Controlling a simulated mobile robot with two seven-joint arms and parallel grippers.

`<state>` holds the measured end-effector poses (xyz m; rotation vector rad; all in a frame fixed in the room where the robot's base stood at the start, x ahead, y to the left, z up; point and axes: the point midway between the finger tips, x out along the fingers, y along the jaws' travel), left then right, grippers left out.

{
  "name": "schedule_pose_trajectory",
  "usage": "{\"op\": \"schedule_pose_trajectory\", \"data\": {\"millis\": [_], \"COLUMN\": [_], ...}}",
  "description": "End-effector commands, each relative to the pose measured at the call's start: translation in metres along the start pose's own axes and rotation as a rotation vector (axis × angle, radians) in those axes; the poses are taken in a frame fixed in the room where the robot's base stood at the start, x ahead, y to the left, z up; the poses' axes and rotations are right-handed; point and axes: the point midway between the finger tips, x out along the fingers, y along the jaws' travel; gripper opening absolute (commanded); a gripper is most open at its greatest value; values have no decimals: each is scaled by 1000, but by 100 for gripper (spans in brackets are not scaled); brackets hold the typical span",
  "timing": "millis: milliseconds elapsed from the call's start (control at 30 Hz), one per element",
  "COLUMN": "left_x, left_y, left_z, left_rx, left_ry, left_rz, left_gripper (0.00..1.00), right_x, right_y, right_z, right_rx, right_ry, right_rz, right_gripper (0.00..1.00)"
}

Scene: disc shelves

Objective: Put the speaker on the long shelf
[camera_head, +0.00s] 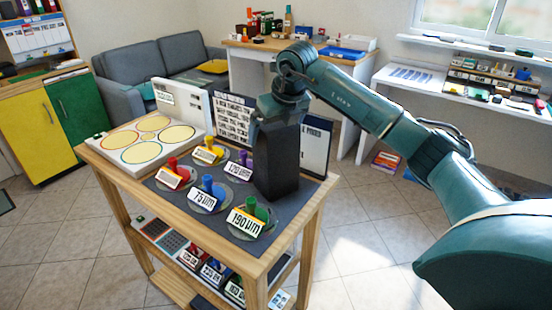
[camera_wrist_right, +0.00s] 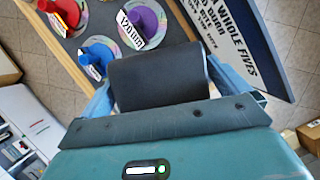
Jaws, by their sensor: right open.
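The speaker (camera_head: 277,165), a tall black box, stands upright on the dark mat at the right end of the wooden table. My right gripper (camera_head: 279,110) points down at its top. In the right wrist view the speaker (camera_wrist_right: 158,78) lies between the open blue-grey fingers of that gripper (camera_wrist_right: 163,80); whether they touch it I cannot tell. A long white shelf (camera_head: 470,43) runs under the window at the upper right; I cannot tell if it is the long shelf meant. My left gripper is not in view.
Discs with coloured knobs and labels, such as the green one (camera_head: 250,212), lie close around the speaker. An upright lettered panel (camera_head: 316,145) stands behind it. A white desk (camera_head: 400,78) is at the right, with open tiled floor (camera_head: 370,235) before it.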

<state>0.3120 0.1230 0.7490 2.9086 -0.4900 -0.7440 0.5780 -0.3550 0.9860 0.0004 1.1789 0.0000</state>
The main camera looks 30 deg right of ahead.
Motion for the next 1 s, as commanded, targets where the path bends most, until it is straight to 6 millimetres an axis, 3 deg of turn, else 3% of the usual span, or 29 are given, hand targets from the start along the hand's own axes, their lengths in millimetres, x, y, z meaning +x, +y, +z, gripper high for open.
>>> {"op": "schedule_pose_trajectory", "data": {"millis": [100, 367, 1000], "left_x": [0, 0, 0], "left_y": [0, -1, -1], "left_z": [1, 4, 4], "left_rx": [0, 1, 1], "left_ry": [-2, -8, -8], "left_rz": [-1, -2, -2], "left_gripper": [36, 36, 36], "right_x": [12, 14, 13], "right_y": [1, 0, 0], "right_z": [0, 0, 0], "right_rx": [-2, -2, -2], "right_ry": [1, 0, -1], "right_rz": [1, 1, 0], "right_gripper": [100, 100, 48]}}
